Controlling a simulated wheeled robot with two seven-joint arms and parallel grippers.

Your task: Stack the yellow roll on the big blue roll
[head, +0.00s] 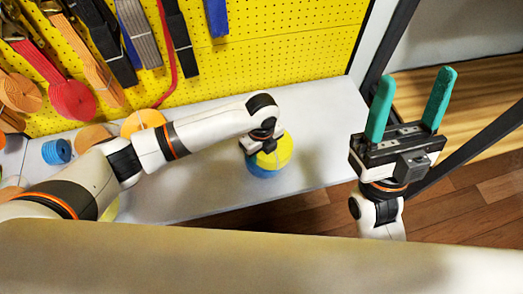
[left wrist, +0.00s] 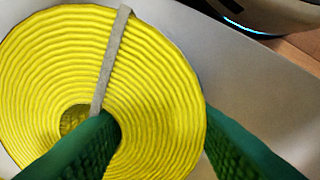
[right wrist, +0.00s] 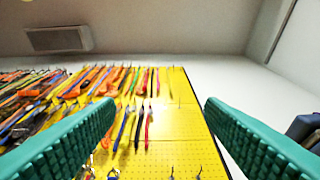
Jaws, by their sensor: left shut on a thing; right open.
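The yellow roll (head: 279,154) is a coil of yellow strap with a grey band across it. In the head view it sits directly over the big blue roll (head: 262,171), whose lower side shows beneath it; whether the two touch I cannot tell. My left gripper (head: 264,147) is shut on the yellow roll's wall from above. In the left wrist view, one green finger goes into the central hole of the yellow roll (left wrist: 150,80) and the other is at its outer side. The blue roll is hidden there. My right gripper (head: 414,82) is open and empty, raised right of the bench.
The grey bench (head: 325,130) is clear right of the rolls. A small blue roll (head: 57,151) and orange rolls (head: 143,121) stand at the left. Straps hang on the yellow pegboard (head: 270,60) behind. A dark frame post (head: 385,45) rises at the bench's right end.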

